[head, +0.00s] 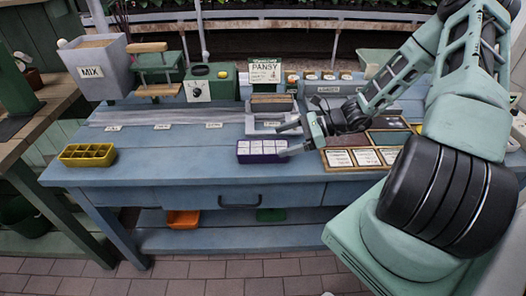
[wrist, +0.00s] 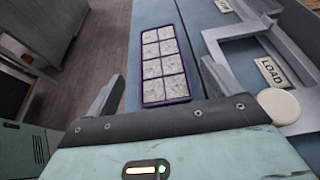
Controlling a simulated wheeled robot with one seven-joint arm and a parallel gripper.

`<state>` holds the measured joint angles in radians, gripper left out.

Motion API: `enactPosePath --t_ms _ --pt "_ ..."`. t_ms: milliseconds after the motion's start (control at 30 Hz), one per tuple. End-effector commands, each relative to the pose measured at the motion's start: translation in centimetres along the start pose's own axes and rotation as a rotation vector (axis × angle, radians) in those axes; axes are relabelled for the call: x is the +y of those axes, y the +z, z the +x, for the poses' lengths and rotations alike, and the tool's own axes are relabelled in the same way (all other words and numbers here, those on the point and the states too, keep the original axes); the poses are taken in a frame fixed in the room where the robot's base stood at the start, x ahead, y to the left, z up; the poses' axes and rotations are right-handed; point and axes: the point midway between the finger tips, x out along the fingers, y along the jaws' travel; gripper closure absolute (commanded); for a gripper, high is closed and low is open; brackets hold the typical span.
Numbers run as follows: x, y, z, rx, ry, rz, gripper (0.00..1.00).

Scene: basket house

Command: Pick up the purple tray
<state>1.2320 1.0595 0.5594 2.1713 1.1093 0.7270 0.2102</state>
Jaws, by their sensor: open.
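The purple tray (head: 262,158) sits on the blue bench near its front edge, with pale, speckled cells in two columns. In the wrist view the purple tray (wrist: 167,101) lies beyond the gripper body, between the lines of the two fingers. My gripper (head: 289,139) is open and empty, just right of the tray in the head view, with its fingers pointing left toward it. In the wrist view one finger (wrist: 106,98) is left of the tray and the other (wrist: 280,106) is at its right. I cannot tell whether either finger touches the tray.
A grey frame marked LOAD (wrist: 272,73) stands close to the right finger. A framed panel with cards (head: 338,158) lies right of the tray. A yellow tray (head: 87,155) is at the far left. The bench front between the two trays is clear.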

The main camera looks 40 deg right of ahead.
Motion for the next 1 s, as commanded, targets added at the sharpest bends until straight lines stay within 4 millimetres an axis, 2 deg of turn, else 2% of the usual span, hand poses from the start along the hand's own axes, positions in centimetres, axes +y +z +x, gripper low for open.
enactPosePath --t_ms 300,633,833,1000 --pt "0.0 0.0 4.3 -0.002 0.003 0.002 0.11" --pt "-0.1 0.0 5.0 0.001 0.001 0.0 0.11" --pt "-0.1 -0.1 5.0 0.001 0.001 0.0 0.66" --pt "-0.1 0.0 5.0 0.0 0.001 0.0 0.66"
